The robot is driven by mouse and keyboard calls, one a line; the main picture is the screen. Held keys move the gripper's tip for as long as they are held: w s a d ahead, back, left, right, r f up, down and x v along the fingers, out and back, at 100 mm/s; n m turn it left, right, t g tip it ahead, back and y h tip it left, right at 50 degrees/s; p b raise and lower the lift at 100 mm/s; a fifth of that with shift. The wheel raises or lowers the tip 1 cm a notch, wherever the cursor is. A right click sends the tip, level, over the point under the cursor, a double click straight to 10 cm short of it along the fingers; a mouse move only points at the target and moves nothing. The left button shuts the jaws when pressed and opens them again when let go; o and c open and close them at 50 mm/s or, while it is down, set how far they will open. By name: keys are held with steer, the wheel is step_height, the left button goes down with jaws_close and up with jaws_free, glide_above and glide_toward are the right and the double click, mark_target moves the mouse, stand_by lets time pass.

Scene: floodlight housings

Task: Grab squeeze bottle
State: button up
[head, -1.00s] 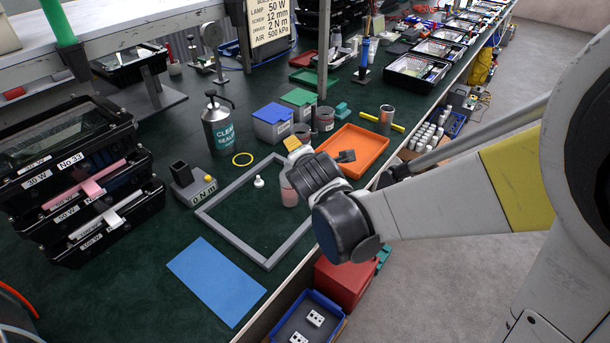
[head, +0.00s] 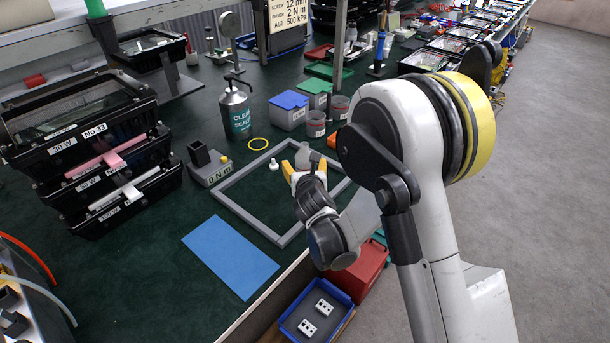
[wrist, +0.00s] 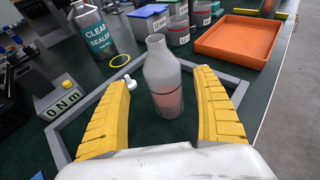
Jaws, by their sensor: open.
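The squeeze bottle (wrist: 163,85) is translucent, with pinkish contents low inside. It stands upright inside the grey frame (wrist: 66,128) on the green bench. In the head view the bottle (head: 303,153) is partly hidden by my gripper (head: 304,168). In the wrist view my gripper (wrist: 165,108) is open, with one yellow finger on each side of the bottle. Gaps show between both fingers and the bottle. A small white nozzle-like piece (wrist: 128,83) stands just left of the bottle, near the left finger.
A "CLEAR SEALER" pump can (head: 235,112) and a yellow ring (head: 258,144) are behind to the left. Lidded bins (head: 287,112) and an orange tray (wrist: 238,40) are farther back. Stacked black housings (head: 90,150) fill the left side. A blue mat (head: 231,256) lies in front.

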mark_target(306, 166)
steer(key=x, duration=0.1)
steer(key=b+x, duration=0.2)
steer(key=x, duration=0.1)
steer(key=shift+d+f, duration=0.3)
steer(key=shift+f, duration=0.1)
steer(key=shift+w+a, duration=0.1)
steer(key=shift+w, duration=0.2)
steer(key=shift+c, duration=0.3)
steer(key=c, duration=1.5)
steer(key=shift+o, duration=0.2)
steer(key=shift+r, duration=0.15)
